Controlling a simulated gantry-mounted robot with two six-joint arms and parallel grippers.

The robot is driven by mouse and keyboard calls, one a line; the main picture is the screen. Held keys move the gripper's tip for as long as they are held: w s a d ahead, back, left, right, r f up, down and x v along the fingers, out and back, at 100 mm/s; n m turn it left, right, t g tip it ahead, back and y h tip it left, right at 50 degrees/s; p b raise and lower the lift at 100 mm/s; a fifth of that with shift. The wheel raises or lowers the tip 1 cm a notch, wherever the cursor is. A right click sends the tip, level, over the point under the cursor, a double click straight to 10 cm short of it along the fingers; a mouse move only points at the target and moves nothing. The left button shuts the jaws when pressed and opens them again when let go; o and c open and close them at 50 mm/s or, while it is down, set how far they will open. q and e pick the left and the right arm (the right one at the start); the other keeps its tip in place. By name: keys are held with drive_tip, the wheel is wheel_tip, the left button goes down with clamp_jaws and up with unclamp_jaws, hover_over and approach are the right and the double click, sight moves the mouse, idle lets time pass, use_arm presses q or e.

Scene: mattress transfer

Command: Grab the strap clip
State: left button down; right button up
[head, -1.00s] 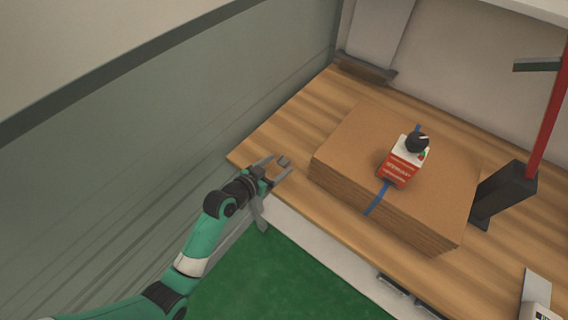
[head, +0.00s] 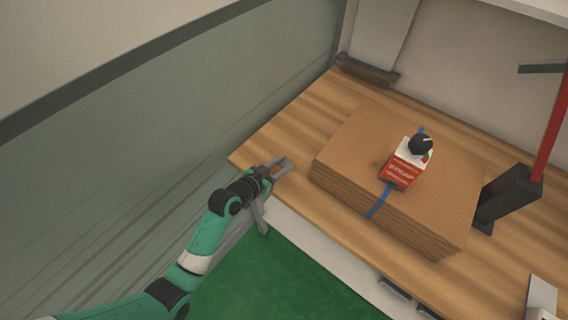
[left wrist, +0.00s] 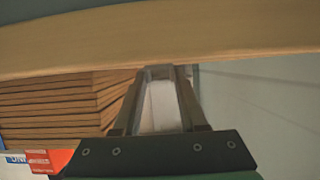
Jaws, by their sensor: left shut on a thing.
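My left gripper (head: 282,166) is at the left end of the wooden table, left of the cardboard stack (head: 395,170). Its fingers are shut on a small grey strap clip (left wrist: 158,72), which shows between the fingertips in the left wrist view. The clip is mostly hidden by the fingers in the head view. A blue strap (head: 379,200) runs across the cardboard stack. A red and white box (head: 402,168) marked as strap sits on top of the stack, with a black round part (head: 421,145) at its far end. My right gripper is not in view.
The wooden table (head: 290,130) has free room behind and left of the stack. A dark block with a red post (head: 508,195) stands right of the stack. A grey-green wall (head: 150,150) is at left, and green floor (head: 275,275) lies in front.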

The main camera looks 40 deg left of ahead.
use_arm(q)
drive_tip(key=shift+r, duration=0.1)
drive_tip(key=shift+r, duration=0.25)
drive_tip(key=r+p, duration=0.2)
drive_tip(key=r, duration=0.1)
drive_tip(key=r+p, duration=0.1)
drive_tip(key=shift+s+d+r, duration=0.15)
drive_tip(key=shift+s+d, duration=0.1)
drive_tip(key=shift+s, duration=0.1)
drive_tip(key=s+d+r+p, duration=0.6)
drive_tip(key=s+d+r, duration=0.1)
drive_tip(key=s, duration=0.4)
drive_tip(key=shift+r, duration=0.5)
